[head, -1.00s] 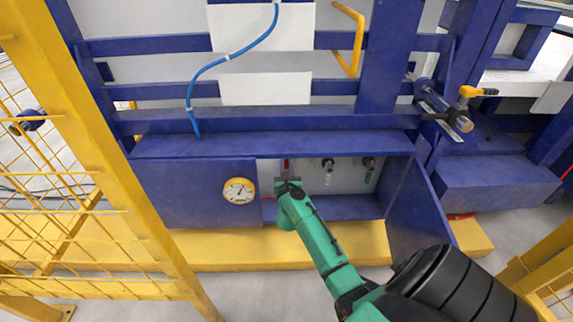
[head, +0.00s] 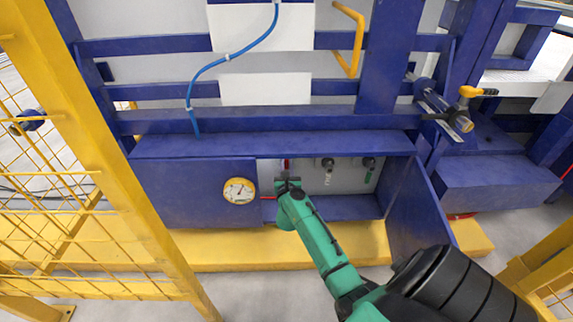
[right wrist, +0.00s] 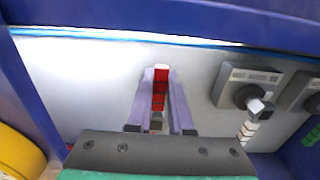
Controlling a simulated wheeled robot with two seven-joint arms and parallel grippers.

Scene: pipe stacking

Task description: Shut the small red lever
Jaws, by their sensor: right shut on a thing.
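The small red lever (right wrist: 160,88) stands upright against the pale back panel of the blue cabinet. It lies between the two fingers of my right gripper (right wrist: 160,112), which is shut on it. In the head view the red lever (head: 286,164) shows just above the dark tip of my right gripper (head: 288,181). The lower end of the lever and its mount are mostly hidden by the gripper. My left gripper is not in view.
Two other valves are right of the lever, one with a white handle (head: 327,178) and one with a green handle (head: 368,177). The cabinet door (head: 418,210) is open at the right. A round gauge (head: 239,191) is on the cabinet front at left. A yellow fence post (head: 110,150) stands farther left.

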